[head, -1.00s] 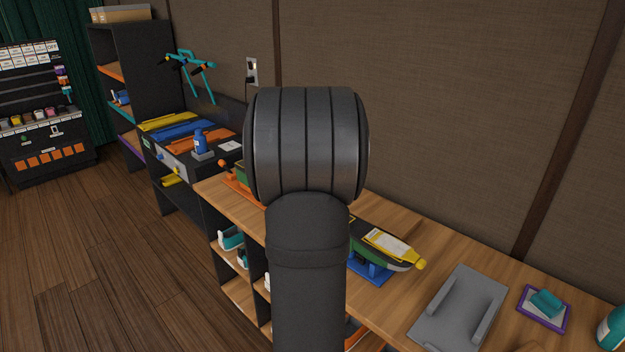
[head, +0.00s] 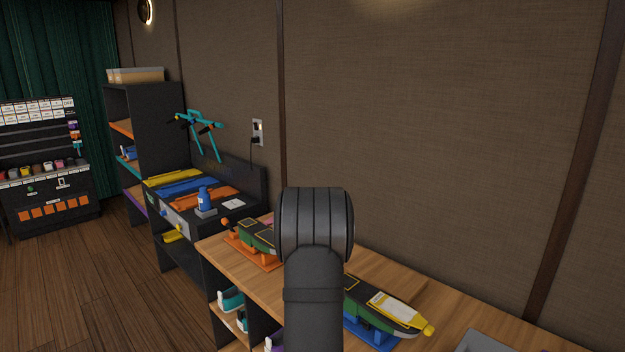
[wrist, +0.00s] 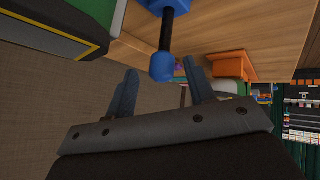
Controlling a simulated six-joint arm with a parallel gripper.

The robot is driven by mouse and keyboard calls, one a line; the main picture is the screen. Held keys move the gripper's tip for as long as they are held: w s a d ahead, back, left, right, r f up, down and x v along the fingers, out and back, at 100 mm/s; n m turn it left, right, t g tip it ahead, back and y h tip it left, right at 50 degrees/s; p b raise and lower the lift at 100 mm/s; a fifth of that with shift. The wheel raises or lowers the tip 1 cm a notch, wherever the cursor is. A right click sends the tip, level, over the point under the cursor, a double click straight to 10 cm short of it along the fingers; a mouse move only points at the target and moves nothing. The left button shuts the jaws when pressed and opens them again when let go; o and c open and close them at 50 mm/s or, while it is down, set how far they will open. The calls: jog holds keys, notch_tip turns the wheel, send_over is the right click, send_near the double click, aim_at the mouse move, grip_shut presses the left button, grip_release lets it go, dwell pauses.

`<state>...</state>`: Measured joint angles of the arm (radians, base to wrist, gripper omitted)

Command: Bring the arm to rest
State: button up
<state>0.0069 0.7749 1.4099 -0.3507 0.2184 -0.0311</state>
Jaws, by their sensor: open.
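My arm (head: 315,230) rises in the middle of the head view, in front of the wooden counter, and its dark rounded joint hides part of the counter. My gripper is hidden in the head view. In the wrist view my gripper (wrist: 160,88) shows two blue-grey fingers spread apart. It is open, and I see nothing held between the fingers. A blue knob on a dark rod (wrist: 163,66) appears beyond the gap between the fingertips; I cannot tell how far off it is.
A green and black object with a yellow tip (head: 385,308) sits on a blue stand on the counter (head: 450,312). A similar one on an orange stand (head: 258,238) lies further back.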

jog(key=shift+x, duration=1.8)
jog(key=shift+o, duration=0.2)
jog(key=o, duration=0.4)
jog(key=shift+c, duration=0.2)
jog(key=o, duration=0.7)
jog(key=r, duration=0.1)
jog(key=d+r+m, duration=0.1)
jog(key=r+m, duration=0.1)
jog(key=shift+d+r+g, duration=0.25)
jog(key=shift+r+g, duration=0.05)
jog(key=s+r+m+g+y, duration=0.15)
jog(key=s+r+m, duration=0.35)
jog(key=r, duration=0.6)
jog(key=s+r+m+g+y, duration=0.15)
jog(key=s+r+m, duration=0.35)
jog(key=r, duration=0.6)
jog(key=shift+m+g+h, duration=0.4)
jog(key=shift+m+h, duration=0.1)
jog(key=shift+m, duration=0.1)
jog(key=x, duration=0.5)
jog(key=w+x, duration=0.1)
jog(key=x, duration=0.3)
jog(key=shift+w+d+f, duration=0.15)
jog(key=shift+w+d, duration=0.05)
jog(key=shift+w, duration=0.1)
